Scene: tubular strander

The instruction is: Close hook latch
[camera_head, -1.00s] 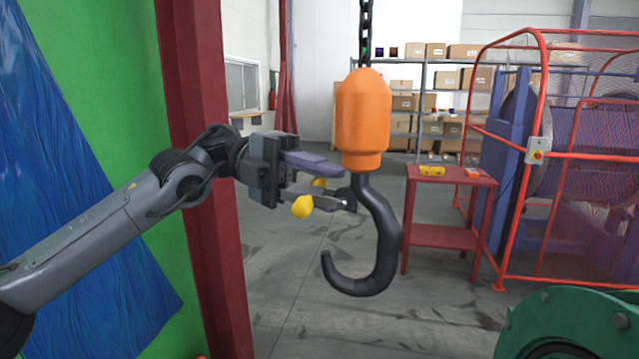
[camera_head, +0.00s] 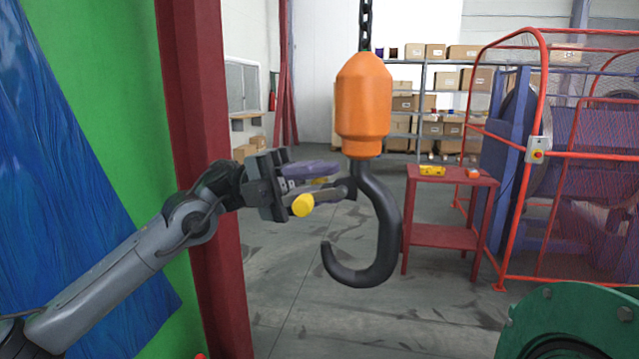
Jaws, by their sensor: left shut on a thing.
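The black hook (camera_head: 392,235) hangs below an orange block (camera_head: 362,108), its open mouth facing left. A dark grey latch (camera_head: 341,190) joins the hook near the top of its shank and sticks out to the left, away from the hook's tip. A yellow end piece (camera_head: 302,205) shows at the latch's left end, with more yellow just behind it. My left gripper (camera_head: 312,184) is beside the hook, shut on the latch near its yellow end. Its fingers partly hide the latch. My right gripper is not in view.
A chain (camera_head: 366,22) holds the orange block from above. A red column (camera_head: 208,140) stands close behind my left arm. A red table (camera_head: 442,184) and a red cage (camera_head: 545,200) stand at the right. Green machinery (camera_head: 570,318) is at the lower right.

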